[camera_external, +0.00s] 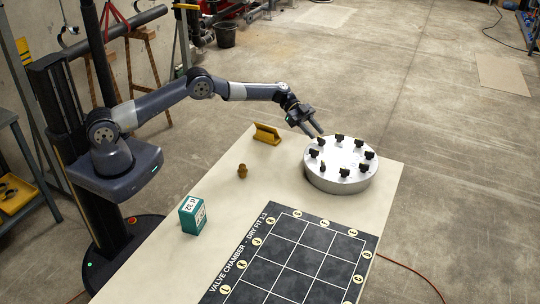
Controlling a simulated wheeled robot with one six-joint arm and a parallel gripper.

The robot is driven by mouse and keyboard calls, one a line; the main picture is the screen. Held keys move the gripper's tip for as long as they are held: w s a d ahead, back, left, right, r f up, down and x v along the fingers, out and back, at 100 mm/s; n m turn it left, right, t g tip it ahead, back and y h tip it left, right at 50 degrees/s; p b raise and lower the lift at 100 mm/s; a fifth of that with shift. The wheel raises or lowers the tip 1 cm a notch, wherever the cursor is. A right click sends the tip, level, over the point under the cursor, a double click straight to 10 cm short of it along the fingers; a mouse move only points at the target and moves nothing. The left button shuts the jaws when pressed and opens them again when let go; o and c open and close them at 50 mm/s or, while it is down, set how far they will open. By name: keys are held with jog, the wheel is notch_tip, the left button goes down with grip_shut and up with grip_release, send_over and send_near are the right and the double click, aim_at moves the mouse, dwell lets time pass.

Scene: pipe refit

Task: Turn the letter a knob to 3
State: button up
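A round silver drum (336,182) stands on the far right part of the table, with several small black knobs in a ring on its top. The letters and numbers by the knobs are too small to read, so I cannot tell which is knob a or how it is set. My gripper (316,135) reaches down from the upper left to the drum's back left edge. Its two fingers are apart with a gap between them. The tips are close to the back left knob (321,142); I cannot tell whether they touch it.
The table (160,245) also bears an ochre angled block (266,134), a small brown knob-like piece (242,171), a green box with a white label (192,216) and a dark gridded mat (290,260) marked VALVE CHAMBER. The table is clear between them. A bucket (225,35) stands on the floor behind.

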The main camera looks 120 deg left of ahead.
jog(key=v, duration=0.7)
jog(key=shift+s+b, duration=0.2)
jog(key=shift+b, duration=0.2)
jog(key=shift+a, duration=0.1)
